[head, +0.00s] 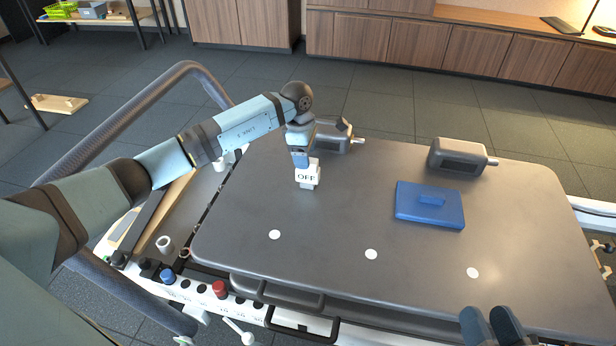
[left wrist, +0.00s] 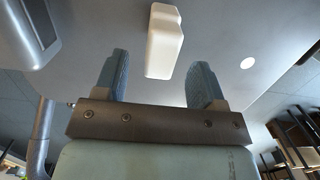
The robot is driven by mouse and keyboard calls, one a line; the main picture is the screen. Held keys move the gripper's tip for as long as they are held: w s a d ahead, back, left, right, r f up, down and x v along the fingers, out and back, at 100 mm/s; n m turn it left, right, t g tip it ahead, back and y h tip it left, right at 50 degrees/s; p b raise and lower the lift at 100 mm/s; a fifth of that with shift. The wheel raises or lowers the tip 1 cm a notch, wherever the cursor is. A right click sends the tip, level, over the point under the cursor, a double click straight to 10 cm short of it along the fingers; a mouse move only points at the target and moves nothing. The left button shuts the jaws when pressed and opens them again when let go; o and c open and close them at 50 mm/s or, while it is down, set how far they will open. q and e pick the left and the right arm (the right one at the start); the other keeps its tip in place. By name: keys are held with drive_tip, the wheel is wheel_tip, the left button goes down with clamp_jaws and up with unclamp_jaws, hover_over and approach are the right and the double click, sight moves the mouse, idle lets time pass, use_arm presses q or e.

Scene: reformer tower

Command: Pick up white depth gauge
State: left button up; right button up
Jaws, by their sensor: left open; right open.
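In the left wrist view the white block (left wrist: 163,45) lies ahead, between the lines of the two open fingers (left wrist: 161,85). No finger visibly grips it; I cannot tell whether one touches it. My right gripper (head: 491,318) is at the lower right edge, its two dark fingers apart and empty.
A blue plate with a handle (head: 415,212) lies on the top at right. Dark grey blocks with pegs (head: 455,158) (head: 335,140) sit along the far edge. White dots (head: 371,254) mark the clear middle. A curved grey rail (head: 115,118) runs at left. A red knob (head: 219,288) is at the front.

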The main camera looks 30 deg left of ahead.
sight(308, 173)
use_arm(q)
drive_tip(key=f+b, duration=0.1)
drive_tip(key=f, duration=0.1)
drive_tip(key=d+f+b, duration=0.1)
drive_tip(key=f, duration=0.1)
drive_tip(key=shift+f, duration=0.25)
drive_tip(key=shift+f+b, duration=0.35)
drive_tip(key=shift+b, duration=0.05)
drive_tip(key=shift+w, duration=0.1)
drive_tip(key=c, duration=1.1)
use_arm(e)
drive_tip(key=shift+w+d+f+n, duration=0.15)
drive_tip(key=shift+f+n, duration=0.1)
drive_tip(key=shift+f, duration=0.3)
drive_tip(key=shift+w+a+f+n, duration=0.15)
drive_tip(key=shift+f+n, duration=0.1)
drive_tip(key=shift+f, duration=0.25)
